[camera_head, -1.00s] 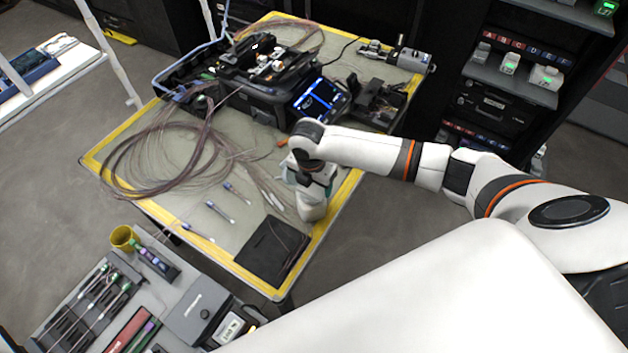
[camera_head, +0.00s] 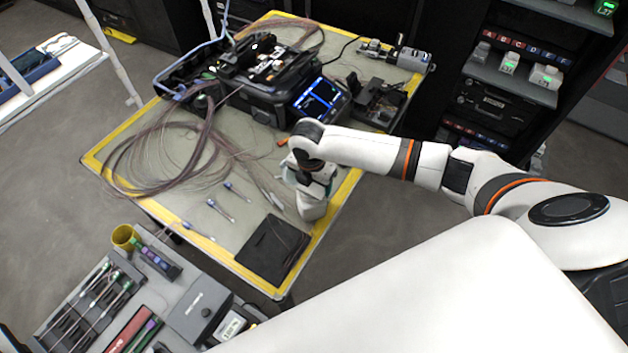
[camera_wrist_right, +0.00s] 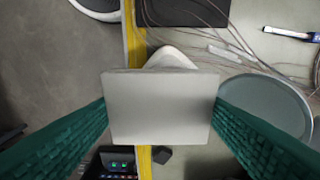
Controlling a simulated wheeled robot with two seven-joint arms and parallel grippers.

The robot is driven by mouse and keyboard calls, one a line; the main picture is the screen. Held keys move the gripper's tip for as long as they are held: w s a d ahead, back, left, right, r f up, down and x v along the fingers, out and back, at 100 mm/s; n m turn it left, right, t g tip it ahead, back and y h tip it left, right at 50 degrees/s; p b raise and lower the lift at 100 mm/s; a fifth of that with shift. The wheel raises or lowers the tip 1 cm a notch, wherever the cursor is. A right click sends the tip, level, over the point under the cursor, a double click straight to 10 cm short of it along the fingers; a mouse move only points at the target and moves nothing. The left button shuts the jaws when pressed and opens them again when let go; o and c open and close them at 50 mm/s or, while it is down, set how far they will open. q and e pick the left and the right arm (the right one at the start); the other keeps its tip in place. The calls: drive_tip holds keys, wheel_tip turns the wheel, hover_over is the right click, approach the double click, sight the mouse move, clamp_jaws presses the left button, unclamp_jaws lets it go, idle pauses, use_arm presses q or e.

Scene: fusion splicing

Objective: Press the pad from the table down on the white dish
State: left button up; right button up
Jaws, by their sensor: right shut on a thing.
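A flat, pale grey square pad (camera_wrist_right: 160,110) is between the green ribbed fingers of my right gripper (camera_head: 314,184), which is shut on it. In the wrist view the pad faces the camera. A white rounded thing (camera_wrist_right: 170,57), which looks like the white dish, shows only past the pad's upper edge; the pad hides the rest. In the head view a white body (camera_head: 313,208) shows just below my gripper, at the table's right edge. I cannot tell whether pad and dish touch. My left gripper is not in view.
A round grey-green plate (camera_wrist_right: 265,105) lies beside the pad, partly behind a finger. Fibre coils (camera_head: 150,160), a black splicer (camera_head: 270,95), a dark mat (camera_head: 272,250) and several small tools share the yellow-edged table (camera_head: 165,210). A tool cart (camera_head: 70,290) stands at lower left.

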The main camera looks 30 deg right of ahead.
drive_tip(key=shift+f+b, duration=0.3)
drive_tip(key=shift+f, duration=0.3)
idle(0.3)
drive_tip(key=shift+r, duration=0.15)
wheel_tip(320, 180, up, 3)
drive_tip(key=p, duration=0.3)
drive_tip(key=shift+r+p, duration=1.15)
drive_tip(key=shift+r, duration=0.25)
